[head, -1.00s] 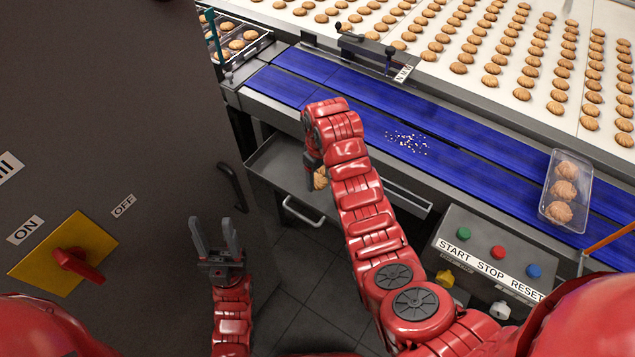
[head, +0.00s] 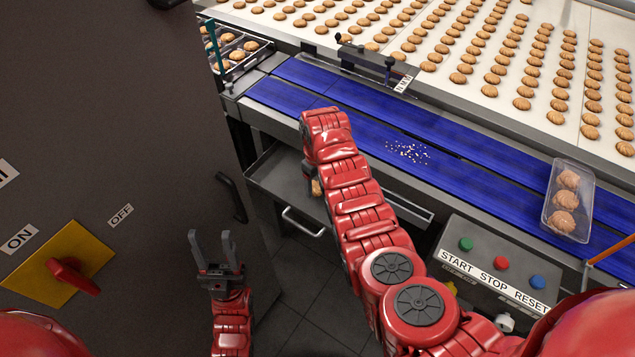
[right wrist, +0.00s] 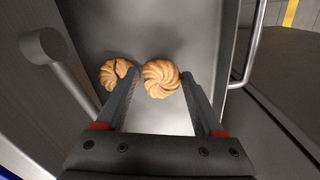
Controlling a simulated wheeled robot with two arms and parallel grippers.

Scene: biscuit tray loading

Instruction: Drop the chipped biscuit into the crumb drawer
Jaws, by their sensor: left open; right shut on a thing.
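The crumb drawer (head: 275,174) is pulled out below the blue belt, and its grey floor (right wrist: 180,28) fills much of the right wrist view. My right gripper (right wrist: 163,84) is shut on a round swirled biscuit (right wrist: 161,78), held between its fingers over the drawer. No chip shows clearly on it. In the head view a sliver of biscuit (head: 317,187) shows beside my right arm, which hides most of that gripper. A second biscuit (right wrist: 116,73), with a dark crack, lies in the drawer just left of the fingers. My left gripper (head: 213,248) is open and empty, left of the drawer.
The drawer handle (head: 303,222) faces me. Crumbs (head: 408,152) lie on the blue belt (head: 480,172). A clear tray (head: 589,192) of biscuits stands at the belt's right. The button box (head: 482,265) is at lower right. A dark panel with a red switch (head: 72,276) is at left.

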